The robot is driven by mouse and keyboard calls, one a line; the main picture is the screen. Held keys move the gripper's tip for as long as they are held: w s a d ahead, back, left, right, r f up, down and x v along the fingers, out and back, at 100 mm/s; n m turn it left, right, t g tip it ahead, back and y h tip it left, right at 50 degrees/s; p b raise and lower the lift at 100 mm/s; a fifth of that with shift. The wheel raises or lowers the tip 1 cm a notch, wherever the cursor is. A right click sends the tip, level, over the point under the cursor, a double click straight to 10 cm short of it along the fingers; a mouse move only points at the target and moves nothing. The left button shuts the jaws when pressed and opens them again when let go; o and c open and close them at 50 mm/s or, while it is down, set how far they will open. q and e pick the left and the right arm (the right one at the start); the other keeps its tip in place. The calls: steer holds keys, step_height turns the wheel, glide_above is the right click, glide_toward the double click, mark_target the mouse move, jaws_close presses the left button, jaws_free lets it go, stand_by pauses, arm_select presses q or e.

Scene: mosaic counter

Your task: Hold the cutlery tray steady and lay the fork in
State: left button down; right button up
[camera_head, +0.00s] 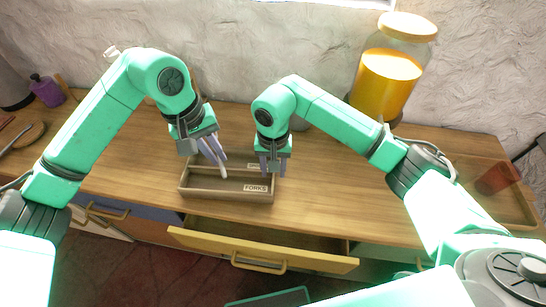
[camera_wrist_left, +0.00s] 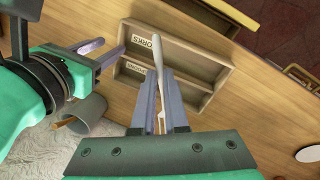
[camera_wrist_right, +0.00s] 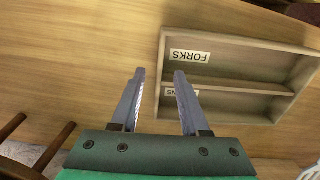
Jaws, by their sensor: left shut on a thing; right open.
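The wooden cutlery tray (camera_head: 225,193) sits near the counter's front edge, with two long compartments. The front one is labelled FORKS (camera_head: 255,188); the rear label is partly hidden. My left gripper (camera_head: 222,160) is shut on the pale fork (camera_wrist_left: 157,60), which hangs tilted over the tray. The fork also shows in the head view (camera_head: 222,170). My right gripper (camera_head: 272,168) is open at the tray's right end. In the right wrist view its fingers (camera_wrist_right: 159,74) appear on either side of the tray's end wall (camera_wrist_right: 161,85); contact cannot be told.
A yellow drawer (camera_head: 262,250) stands open below the tray. A large jar of orange contents (camera_head: 388,80) and a grey cup (camera_wrist_left: 85,118) stand behind. A purple bottle (camera_head: 47,91) is at far left, a shallow wooden tray (camera_head: 470,182) at right. Counter between is clear.

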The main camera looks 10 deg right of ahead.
mark_target(273, 180)
step_height(273, 180, down, 6)
steer(key=shift+r, duration=0.1)
jaws_close()
stand_by(1.6)
